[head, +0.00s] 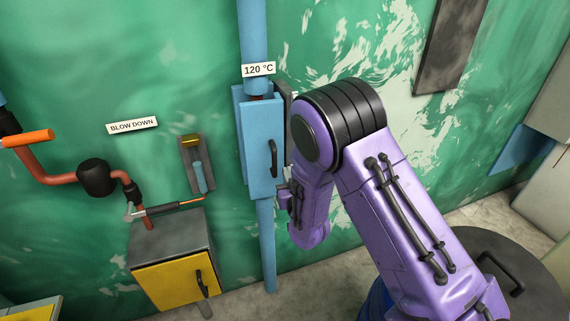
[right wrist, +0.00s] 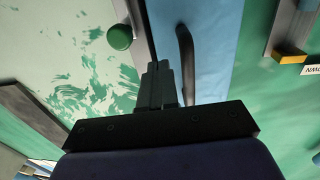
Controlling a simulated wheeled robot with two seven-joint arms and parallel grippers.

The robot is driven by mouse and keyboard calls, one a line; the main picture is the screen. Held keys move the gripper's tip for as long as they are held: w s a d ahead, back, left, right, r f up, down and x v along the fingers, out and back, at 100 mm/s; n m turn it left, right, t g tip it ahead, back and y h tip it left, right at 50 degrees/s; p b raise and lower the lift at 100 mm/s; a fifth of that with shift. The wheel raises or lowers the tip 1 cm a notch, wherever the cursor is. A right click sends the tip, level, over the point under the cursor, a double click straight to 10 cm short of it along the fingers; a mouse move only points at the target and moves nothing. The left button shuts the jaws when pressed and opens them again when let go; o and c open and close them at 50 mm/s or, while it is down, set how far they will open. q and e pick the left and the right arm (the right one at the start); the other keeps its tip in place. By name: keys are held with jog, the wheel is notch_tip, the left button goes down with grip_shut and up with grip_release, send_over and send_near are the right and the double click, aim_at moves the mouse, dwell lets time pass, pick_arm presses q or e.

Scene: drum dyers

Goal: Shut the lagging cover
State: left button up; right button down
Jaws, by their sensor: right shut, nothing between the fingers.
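The lagging cover (head: 262,150) is a blue box-shaped panel on the upright blue pipe (head: 266,240), below the "120 °C" label. Its black bar handle (head: 273,158) is near its right edge. A further blue strip shows behind its left edge; I cannot tell whether the cover is fully closed. My right gripper (head: 284,192) is at the cover's lower right, mostly hidden by my arm. In the right wrist view my right gripper (right wrist: 160,68) is shut and empty, in front of the cover's edge and beside the handle (right wrist: 185,60). Contact cannot be told. My left gripper is out of view.
A grey cabinet with a yellow door (head: 175,282) stands lower left, under a red pipe with an orange lever (head: 28,137). A wall bracket (head: 197,165) hangs left of the cover. A dark round lid (head: 510,270) is at lower right.

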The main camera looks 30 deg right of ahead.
aim_at(283, 161)
jog(key=p+x, duration=0.1)
jog(key=x, duration=0.2)
jog(key=shift+w+d, duration=0.15)
jog(key=shift+w, duration=0.25)
jog(key=shift+f, duration=0.1)
jog(key=shift+w+d+b, duration=0.4)
jog(key=shift+w+d, duration=0.1)
jog(key=shift+d, duration=0.05)
jog(key=shift+a, duration=0.1)
